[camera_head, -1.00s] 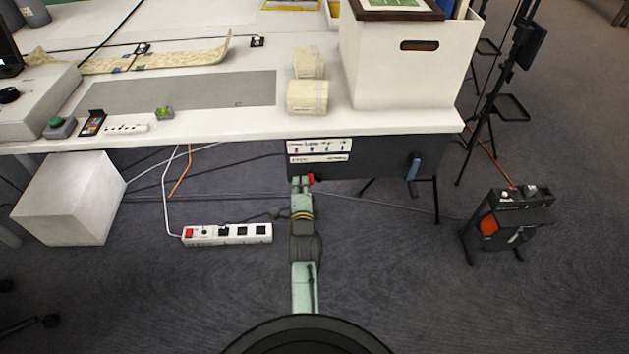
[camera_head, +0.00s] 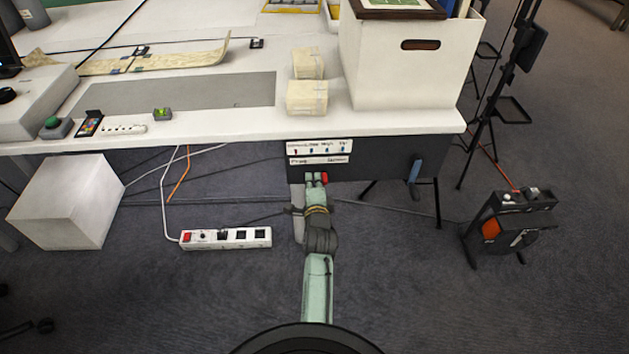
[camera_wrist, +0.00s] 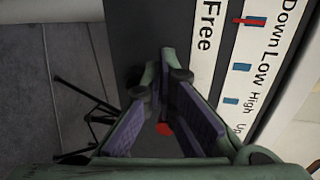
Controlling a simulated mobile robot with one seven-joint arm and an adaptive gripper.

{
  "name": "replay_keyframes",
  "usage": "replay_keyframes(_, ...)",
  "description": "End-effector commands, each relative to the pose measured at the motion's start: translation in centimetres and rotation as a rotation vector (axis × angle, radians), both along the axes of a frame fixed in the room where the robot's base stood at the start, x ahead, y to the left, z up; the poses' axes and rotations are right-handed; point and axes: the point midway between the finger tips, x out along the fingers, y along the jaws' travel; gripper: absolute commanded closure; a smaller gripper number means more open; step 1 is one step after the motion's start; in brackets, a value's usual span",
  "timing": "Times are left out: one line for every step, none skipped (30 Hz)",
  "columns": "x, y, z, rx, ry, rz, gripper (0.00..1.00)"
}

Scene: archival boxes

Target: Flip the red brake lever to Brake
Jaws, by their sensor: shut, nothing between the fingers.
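The red brake lever (camera_head: 324,178) sits under the table's front edge, below a white label strip (camera_head: 320,160) with "Free" at its left end; the small word at its right end is blurred. My gripper (camera_head: 316,180) is shut and empty, just left of the lever and seeming to touch it; exact contact is hard to tell. The lever stands a little right of the strip's middle. In the wrist view the red lever (camera_wrist: 163,128) shows partly between the dark purple-padded fingers, and "Free" is readable on the strip (camera_wrist: 206,40). The strip's other end is hidden.
A second label strip (camera_head: 320,146) with coloured marks is above. A blue lever (camera_head: 414,168) hangs to the right under the table (camera_head: 400,122). A white box (camera_head: 65,205) and power strip (camera_head: 226,238) lie on the floor at left. A black device (camera_head: 508,228) stands at right.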

Motion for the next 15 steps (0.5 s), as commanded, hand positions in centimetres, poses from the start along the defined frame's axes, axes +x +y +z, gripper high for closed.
replay_keyframes(0.0, -0.4, -0.2, 0.002, 0.000, -0.002, 1.00)
replay_keyframes(0.0, -0.6, -0.2, 0.001, 0.000, -0.002, 1.00)
replay_keyframes(0.0, -0.6, -0.1, 0.000, 0.000, -0.001, 1.00)
replay_keyframes(0.0, -0.5, 0.0, 0.000, 0.000, -0.001, 1.00)
replay_keyframes(-0.1, -0.5, 0.0, 0.000, 0.001, -0.001, 1.00)
replay_keyframes(-0.3, -0.4, 0.1, 0.000, 0.001, 0.000, 1.00)
replay_keyframes(-0.5, -0.4, 0.1, 0.000, 0.002, 0.000, 1.00)
replay_keyframes(-0.8, -0.3, 0.1, 0.000, 0.002, 0.000, 1.00)
replay_keyframes(-1.3, -0.1, 0.2, 0.001, 0.003, 0.000, 1.00)
replay_keyframes(-1.7, 0.0, 0.2, 0.001, 0.002, 0.000, 1.00)
replay_keyframes(-2.0, 0.1, 0.3, 0.001, 0.001, 0.000, 1.00)
replay_keyframes(-2.5, 0.2, 0.2, 0.001, 0.003, 0.000, 1.00)
replay_keyframes(-2.8, 0.3, 0.2, 0.001, 0.003, 0.000, 1.00)
replay_keyframes(-3.2, 0.4, 0.2, 0.001, 0.003, 0.001, 1.00)
replay_keyframes(-3.7, 0.6, 0.2, 0.002, 0.002, 0.001, 1.00)
